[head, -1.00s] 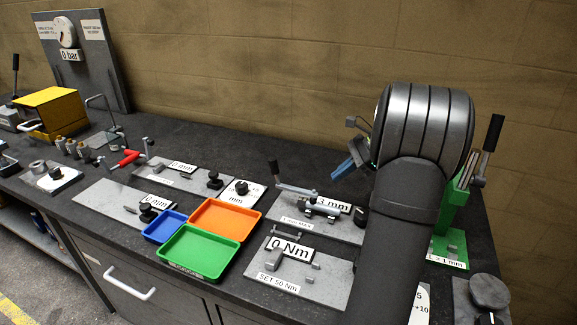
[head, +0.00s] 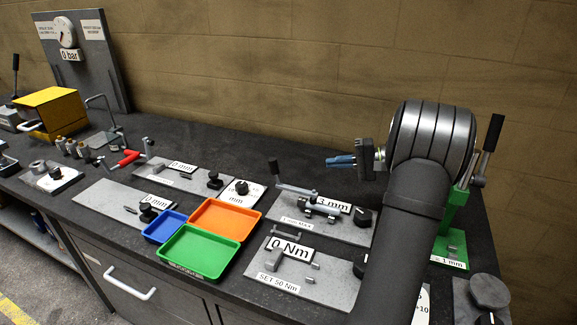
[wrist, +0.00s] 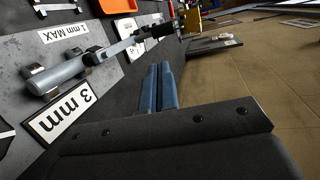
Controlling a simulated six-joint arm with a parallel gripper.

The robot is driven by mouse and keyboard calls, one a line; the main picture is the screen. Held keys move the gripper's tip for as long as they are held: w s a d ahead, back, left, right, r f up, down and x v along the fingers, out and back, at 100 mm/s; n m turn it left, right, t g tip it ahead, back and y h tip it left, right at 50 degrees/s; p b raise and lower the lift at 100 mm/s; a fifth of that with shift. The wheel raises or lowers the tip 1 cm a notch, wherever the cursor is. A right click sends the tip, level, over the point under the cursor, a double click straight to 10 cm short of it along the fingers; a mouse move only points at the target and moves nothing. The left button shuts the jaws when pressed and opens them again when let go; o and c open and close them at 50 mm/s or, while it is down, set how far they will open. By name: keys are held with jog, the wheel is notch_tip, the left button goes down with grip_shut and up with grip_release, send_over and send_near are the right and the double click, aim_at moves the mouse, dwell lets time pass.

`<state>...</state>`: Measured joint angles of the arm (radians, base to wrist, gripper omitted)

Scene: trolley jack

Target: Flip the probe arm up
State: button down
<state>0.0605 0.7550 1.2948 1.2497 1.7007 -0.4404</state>
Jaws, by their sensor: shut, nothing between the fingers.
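The station marked "3 mm" and "1 mm MAX" has a grey plate (head: 340,230). A slim grey arm with a black upright grip, which looks like the probe arm (head: 296,189), lies low along its back edge. In the wrist view the arm (wrist: 122,47) runs from a grey cylinder toward the black grip, left of my fingers. My gripper (head: 328,161) has blue fingers, shut and empty, pointing left above and to the right of the arm, apart from it. The fingers also show in the wrist view (wrist: 158,68).
A black knob (head: 361,217) stands on the plate's right end. The "0 Nm" plate (head: 330,288) lies in front. Orange (head: 243,205), green (head: 235,265) and blue (head: 150,238) trays are at the left. A green press (head: 453,218) is behind my arm. The bench behind the plate is clear.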

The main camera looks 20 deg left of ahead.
jog(key=shift+y, duration=0.3)
send_near(271, 161)
jog(key=a+f, duration=0.2)
jog(key=a, duration=0.1)
jog(key=a+f, duration=0.1)
jog(key=a, duration=0.1)
jog(key=shift+s, duration=0.15)
jog(key=shift+a+r+h, duration=0.1)
jog(key=shift+a+h, duration=0.15)
jog(key=shift+h, duration=0.35)
dwell(0.4)
jog(key=shift+a+r+h, duration=0.2)
jog(key=shift+a+h, duration=0.6)
jog(key=shift+h, duration=0.2)
jog(key=a+h, duration=0.2)
jog(key=h, duration=0.1)
jog(key=a+h, duration=0.1)
jog(key=shift+a+f+t+h, duration=0.1)
jog(key=shift+f+t+h, duration=0.2)
jog(key=shift+t, duration=0.1)
jog(key=a+f+h, duration=0.1)
jog(key=h, duration=0.1)
jog(key=a+f+m+h, duration=0.1)
jog(key=a+h, duration=0.1)
jog(key=h, duration=0.1)
jog(key=a+f+h, duration=0.1)
jog(key=f+h, duration=0.1)
jog(key=shift+a, duration=0.15)
